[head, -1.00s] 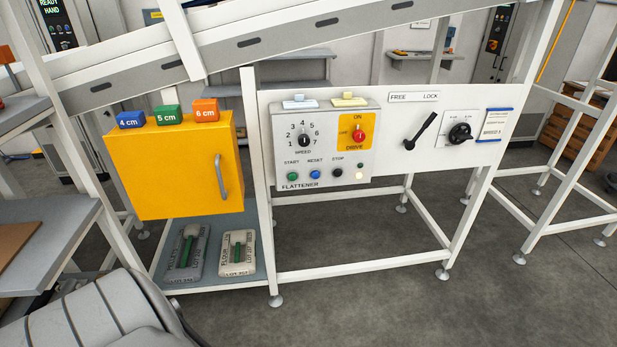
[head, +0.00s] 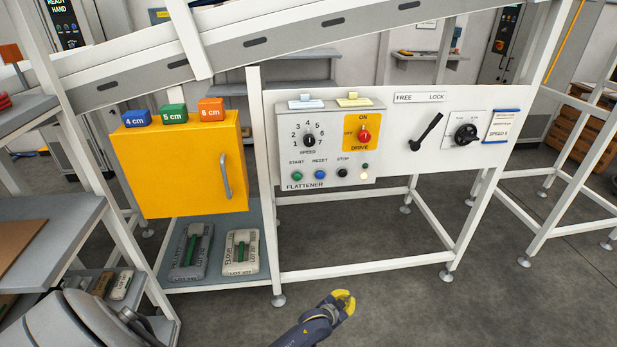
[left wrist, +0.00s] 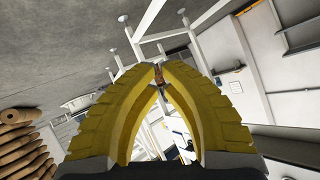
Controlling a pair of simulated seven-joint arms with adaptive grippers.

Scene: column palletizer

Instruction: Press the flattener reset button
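The flattener panel (head: 285,150) is a grey box on the white frame. Its blue RESET button (head: 320,174) sits in the lower row, between the green START button (head: 297,175) and the black STOP button (head: 342,173). My left gripper (head: 346,299) has yellow fingers and is low in the head view, below the panel and well apart from it. In the left wrist view the two yellow fingers (left wrist: 158,68) meet at their tips, with no object seen held. The RESET button cannot be made out in that view. My right gripper is not in view.
Above the button row are a speed dial (head: 309,140) and a red drive switch (head: 364,135) on yellow. A black lever (head: 427,131) is to the right. A yellow cabinet (head: 180,170) stands left, above a shelf with two labelled bags. The floor before the panel is clear.

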